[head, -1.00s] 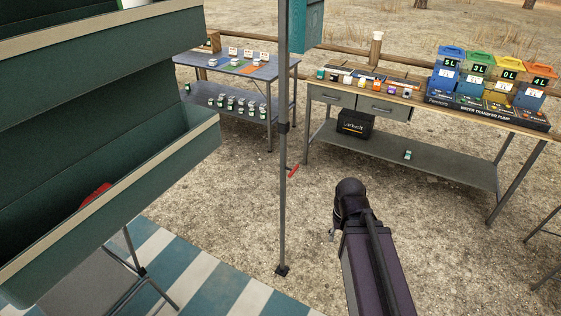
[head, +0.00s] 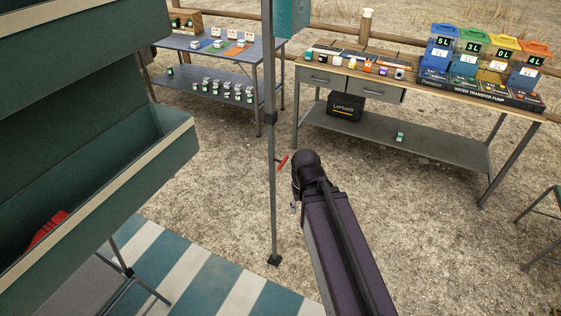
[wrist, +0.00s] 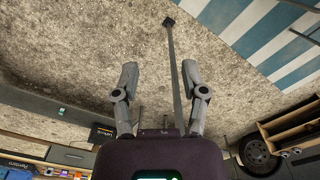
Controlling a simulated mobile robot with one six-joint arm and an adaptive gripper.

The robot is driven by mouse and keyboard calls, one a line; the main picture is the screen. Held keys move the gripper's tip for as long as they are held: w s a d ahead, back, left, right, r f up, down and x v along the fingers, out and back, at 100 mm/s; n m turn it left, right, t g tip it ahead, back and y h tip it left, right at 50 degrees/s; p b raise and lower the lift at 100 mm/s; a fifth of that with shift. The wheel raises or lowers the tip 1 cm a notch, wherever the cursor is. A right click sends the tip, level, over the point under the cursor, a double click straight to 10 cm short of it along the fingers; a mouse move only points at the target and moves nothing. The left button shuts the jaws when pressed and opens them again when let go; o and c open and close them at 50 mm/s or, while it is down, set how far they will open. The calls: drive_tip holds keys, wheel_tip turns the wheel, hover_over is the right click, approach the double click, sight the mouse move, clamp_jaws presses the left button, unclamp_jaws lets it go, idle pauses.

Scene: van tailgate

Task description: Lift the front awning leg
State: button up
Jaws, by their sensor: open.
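The front awning leg (head: 271,190) is a thin grey upright pole in the head view, with a dark square foot (head: 274,260) on the ground by the striped mat's corner. A small red lever (head: 283,161) sticks out from its right side. My gripper (wrist: 160,72) is open and empty. In the wrist view, which looks upside down, the leg (wrist: 177,80) runs between the two fingers, nearer the right one. I cannot tell whether it is within their reach or beyond. In the head view my arm's end is just right of the leg and mostly hides the gripper.
A green drawer unit (head: 95,205) stands close on the left, above a blue-and-white striped mat (head: 200,275). Behind are a blue-topped table (head: 215,50) and a wooden workbench (head: 340,68) with coloured dispensers. A green stool (head: 545,225) is at right. Bare ground lies around the leg.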

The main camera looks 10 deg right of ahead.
drive_tip(key=t+y+b, duration=1.1)
drive_tip(key=y+b, duration=0.4)
drive_tip(key=b, duration=1.1)
approach(281, 161)
drive_tip(key=v, duration=0.3)
drive_tip(key=shift+s+d+r, duration=0.1)
drive_tip(key=shift+d, duration=0.25)
drive_tip(key=shift+f+x, duration=0.2)
drive_tip(key=shift+x, duration=3.25)
drive_tip(key=shift+f+x, duration=0.15)
drive_tip(key=shift+x, duration=3.3)
